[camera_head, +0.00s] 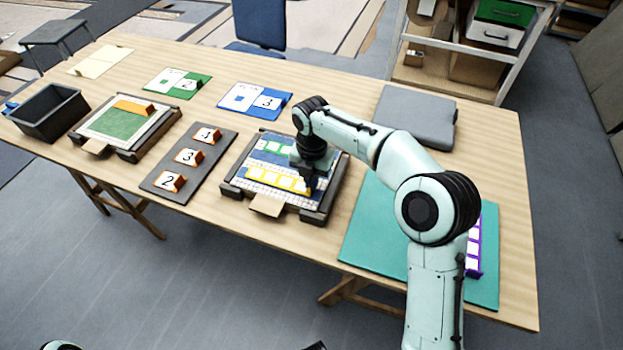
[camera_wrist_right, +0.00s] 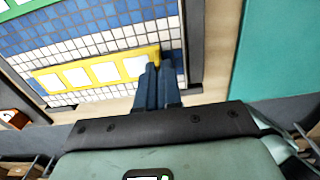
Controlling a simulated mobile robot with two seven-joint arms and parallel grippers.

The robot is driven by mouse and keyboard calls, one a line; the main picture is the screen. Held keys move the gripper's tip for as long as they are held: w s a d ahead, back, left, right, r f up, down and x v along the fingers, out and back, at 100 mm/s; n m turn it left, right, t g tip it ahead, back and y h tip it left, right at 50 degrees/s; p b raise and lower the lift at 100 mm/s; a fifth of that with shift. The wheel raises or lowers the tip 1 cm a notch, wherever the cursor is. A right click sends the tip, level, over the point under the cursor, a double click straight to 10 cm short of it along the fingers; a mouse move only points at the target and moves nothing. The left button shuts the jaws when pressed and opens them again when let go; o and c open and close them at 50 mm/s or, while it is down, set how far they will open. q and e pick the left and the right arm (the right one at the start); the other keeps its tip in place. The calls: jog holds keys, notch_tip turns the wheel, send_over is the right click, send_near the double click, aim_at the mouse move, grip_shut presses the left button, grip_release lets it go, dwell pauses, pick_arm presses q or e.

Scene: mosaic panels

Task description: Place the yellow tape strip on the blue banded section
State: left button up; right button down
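The yellow tape strip (camera_head: 270,180), with a row of white squares, is at the near side of the framed blue-and-white tiled panel (camera_head: 256,141). In the wrist view the strip (camera_wrist_right: 92,73) runs parallel to the tile bands, over white tiles near the lower edge. Whether it rests flat cannot be told. My right gripper (camera_head: 308,181) points down at the strip's right end. In the wrist view its dark fingers (camera_wrist_right: 159,68) are close together at that end and appear shut on it; the fingers hide the contact. My left gripper is not in view.
A green strip (camera_head: 277,148) lies farther back on the panel. A purple strip (camera_head: 474,245) lies on the teal mat (camera_head: 375,235) at right. A grey board with numbered blocks (camera_head: 188,157), a second framed panel (camera_head: 122,125) and a dark bin (camera_head: 48,112) stand left.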

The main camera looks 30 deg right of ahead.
jog(key=shift+f, duration=0.15)
jog(key=c, duration=1.3)
grip_release()
notch_tip(320, 180, up, 12)
jog(key=p, duration=0.3)
jog(key=shift+r, duration=0.2)
